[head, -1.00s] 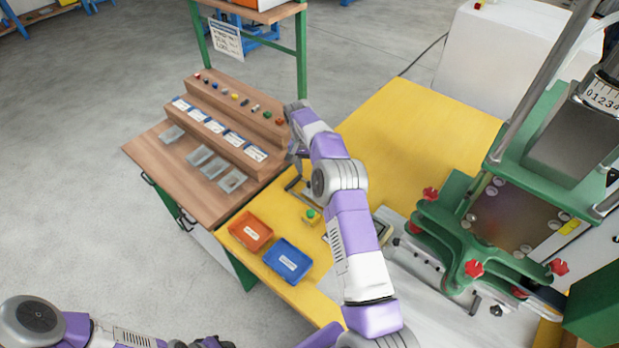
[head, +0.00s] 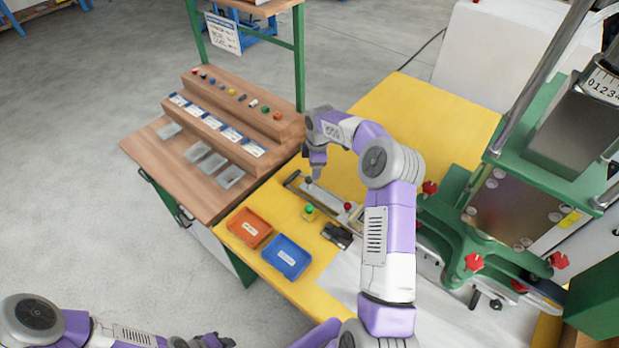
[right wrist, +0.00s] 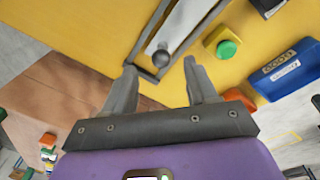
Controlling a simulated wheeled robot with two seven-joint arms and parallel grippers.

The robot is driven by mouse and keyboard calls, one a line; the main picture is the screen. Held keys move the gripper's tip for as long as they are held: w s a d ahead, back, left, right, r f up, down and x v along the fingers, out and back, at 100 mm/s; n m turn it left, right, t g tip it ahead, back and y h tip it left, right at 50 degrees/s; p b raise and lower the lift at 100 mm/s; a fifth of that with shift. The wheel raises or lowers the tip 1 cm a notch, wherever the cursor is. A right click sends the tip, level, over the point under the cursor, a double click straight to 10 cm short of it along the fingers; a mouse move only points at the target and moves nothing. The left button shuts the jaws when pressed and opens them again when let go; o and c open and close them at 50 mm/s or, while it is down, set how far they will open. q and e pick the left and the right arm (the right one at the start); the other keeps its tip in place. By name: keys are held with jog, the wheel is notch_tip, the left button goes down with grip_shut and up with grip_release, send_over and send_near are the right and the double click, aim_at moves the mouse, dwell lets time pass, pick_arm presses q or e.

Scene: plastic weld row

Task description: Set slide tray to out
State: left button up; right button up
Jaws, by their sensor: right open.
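The slide tray (head: 328,199) is a narrow pale metal slide in a dark frame on the yellow bench, partly hidden behind my right arm in the head view. Its frame and a round grey knob (right wrist: 160,57) show in the right wrist view. My right gripper (head: 317,174) points down over the tray's left end. In the right wrist view, the right gripper (right wrist: 160,67) is open and empty, its fingertips either side of the knob's near side; I cannot tell whether they touch it. My left gripper (head: 208,342) is at the bottom edge, partly cut off.
A green button on a yellow box (head: 310,212) and a black block (head: 337,235) sit close to the tray. An orange bin (head: 249,228) and a blue bin (head: 287,257) stand at the bench's front. The green press (head: 475,225) is at the right. Yellow bench behind is clear.

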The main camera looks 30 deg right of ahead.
aim_at(309, 178)
jog(key=f+n, duration=0.2)
jog(key=a+f+n+b, duration=0.1)
jog(key=f+n, duration=0.1)
jog(key=w+f+n+t, duration=0.1)
jog(key=f+n, duration=0.1)
jog(key=shift+a+f+n+b, duration=0.1)
jog(key=shift+a+n+b, duration=0.05)
jog(key=shift+n+b, duration=0.25)
dwell(0.3)
grip_shut()
